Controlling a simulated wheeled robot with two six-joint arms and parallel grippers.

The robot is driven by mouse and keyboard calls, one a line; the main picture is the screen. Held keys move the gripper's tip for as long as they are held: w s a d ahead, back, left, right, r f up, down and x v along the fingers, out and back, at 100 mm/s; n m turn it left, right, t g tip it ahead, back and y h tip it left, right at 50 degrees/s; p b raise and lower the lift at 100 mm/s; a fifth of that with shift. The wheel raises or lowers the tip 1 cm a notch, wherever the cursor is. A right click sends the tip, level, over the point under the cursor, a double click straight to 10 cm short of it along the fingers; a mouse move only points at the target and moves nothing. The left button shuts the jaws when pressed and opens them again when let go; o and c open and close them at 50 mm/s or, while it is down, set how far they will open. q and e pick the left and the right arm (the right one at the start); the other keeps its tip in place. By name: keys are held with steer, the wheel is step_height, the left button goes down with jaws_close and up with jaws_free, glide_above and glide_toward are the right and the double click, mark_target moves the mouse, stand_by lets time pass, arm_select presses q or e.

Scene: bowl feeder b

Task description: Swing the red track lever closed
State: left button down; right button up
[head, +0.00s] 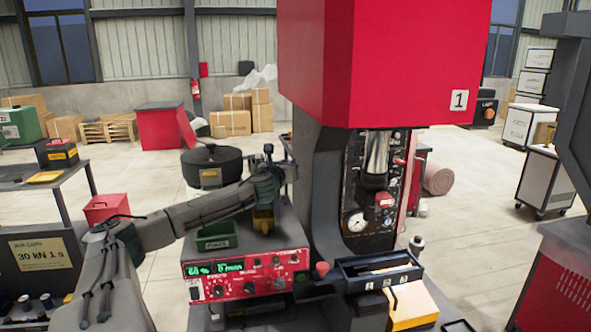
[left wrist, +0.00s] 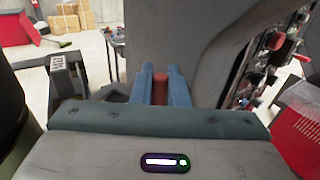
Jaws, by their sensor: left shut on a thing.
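My left gripper (head: 272,178) is behind the red control box, beside the dark column of the press. In the left wrist view its two blue fingers (left wrist: 161,88) are close together and shut on a narrow red piece (left wrist: 160,91), which looks like the red track lever. Only a small part of the lever shows between the fingers; its pivot and the track are hidden. In the head view the gripper and arm hide the lever. The dark round bowl feeder (head: 212,163) stands just left of and behind the gripper. My right gripper is not in view.
The red control box (head: 246,278) has lit displays and knobs. A small green tray (head: 216,243) sits on it. The press's dark column (head: 318,195) stands close to the gripper's right. A dark bin (head: 378,272) is at the front right. Open floor lies behind.

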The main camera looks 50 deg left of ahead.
arm_select(q)
steer(key=shift+s+m, duration=0.1)
steer(key=shift+m, duration=0.2)
steer(key=shift+h, duration=0.4)
steer(key=c, duration=1.5)
jaws_free()
